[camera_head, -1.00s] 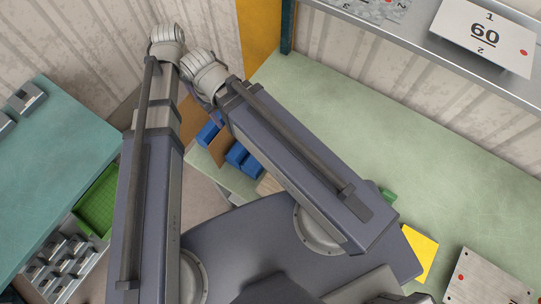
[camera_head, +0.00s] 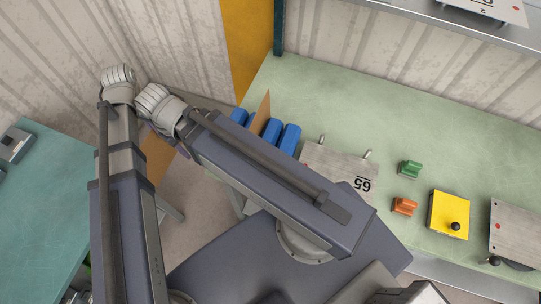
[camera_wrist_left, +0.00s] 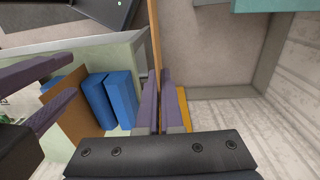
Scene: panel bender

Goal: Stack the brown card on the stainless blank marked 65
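The stainless blank marked 65 (camera_head: 330,160) lies on the green bench in the head view, partly covered by my right arm. A brown card (camera_head: 158,152) shows between and below my arms. In the left wrist view its thin edge (camera_wrist_left: 155,35) stands upright between the fingers of my left gripper (camera_wrist_left: 162,75), which is shut on it. My left gripper is away from the blank, off the bench's left end. My right gripper (camera_wrist_left: 72,76) appears open and empty at the left of the wrist view.
Another brown sheet (camera_head: 262,112) stands between blue blocks (camera_head: 284,138) left of the blank. Two pins rise at the blank's back edge. Green (camera_head: 410,168) and orange (camera_head: 404,206) pieces and a yellow plate (camera_head: 446,214) lie right. A shelf (camera_head: 440,20) overhangs the bench.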

